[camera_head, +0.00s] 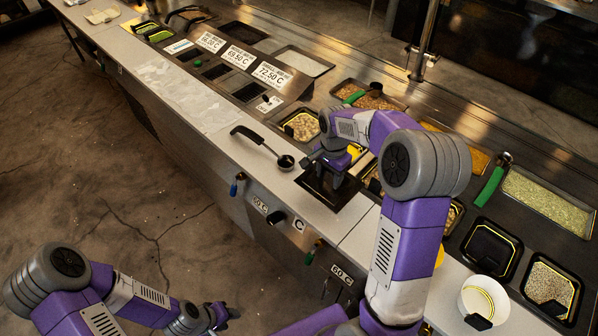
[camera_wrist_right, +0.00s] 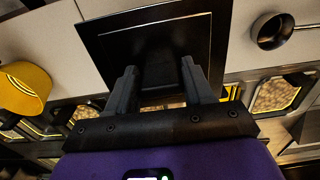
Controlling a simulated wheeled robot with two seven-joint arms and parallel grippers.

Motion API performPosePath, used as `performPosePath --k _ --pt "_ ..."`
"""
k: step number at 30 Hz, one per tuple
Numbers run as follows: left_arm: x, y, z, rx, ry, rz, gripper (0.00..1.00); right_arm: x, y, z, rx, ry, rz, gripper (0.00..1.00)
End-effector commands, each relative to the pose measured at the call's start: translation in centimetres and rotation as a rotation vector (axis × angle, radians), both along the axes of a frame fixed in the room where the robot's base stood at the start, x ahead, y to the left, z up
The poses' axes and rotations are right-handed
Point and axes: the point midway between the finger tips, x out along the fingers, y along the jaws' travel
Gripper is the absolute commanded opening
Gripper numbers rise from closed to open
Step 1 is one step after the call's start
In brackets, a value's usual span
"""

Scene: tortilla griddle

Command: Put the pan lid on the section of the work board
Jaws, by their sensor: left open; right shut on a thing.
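The black square pan lid (camera_head: 323,196) is at the front counter strip, below my right gripper (camera_head: 333,172). In the right wrist view the lid (camera_wrist_right: 105,38) lies flat across the middle, and my right gripper (camera_wrist_right: 158,78) is shut on its dark central handle (camera_wrist_right: 160,70). I cannot tell whether the lid rests on the surface or hangs just above it. The pale work board (camera_head: 215,122) runs along the front of the station, on both sides of the lid. My left gripper (camera_head: 217,316) is open and empty, low over the floor, away from the counter.
A black ladle (camera_head: 262,146) lies on the board just left of the lid; its bowl (camera_wrist_right: 270,30) shows in the right wrist view. A white bowl (camera_head: 484,299) stands at the right. Food pans line the back. The board left of the ladle is clear.

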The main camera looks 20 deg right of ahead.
Motion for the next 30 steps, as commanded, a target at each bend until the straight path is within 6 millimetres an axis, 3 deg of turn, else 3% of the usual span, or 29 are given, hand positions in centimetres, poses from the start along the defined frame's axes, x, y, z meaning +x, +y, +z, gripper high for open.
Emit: performPosePath --k 1,6,13,18,30 --pt "0.0 0.0 -0.3 0.0 0.0 0.0 0.43 -0.1 0.0 -1.3 0.001 0.007 -0.003 0.17" --pt "0.0 0.0 -0.6 0.0 0.0 0.0 0.43 -0.1 0.0 -4.3 0.0 0.005 0.001 0.17" --pt "0.0 0.0 -0.7 0.0 0.0 0.0 0.43 -0.1 0.0 -6.1 0.0 0.003 0.002 0.17" --pt "0.0 0.0 -1.0 0.0 0.0 0.0 0.43 -0.1 0.1 -8.6 0.001 0.004 0.003 0.17" --pt "0.0 0.0 -1.3 0.0 0.0 0.0 0.43 0.0 0.1 -9.3 0.001 0.001 0.004 0.17"
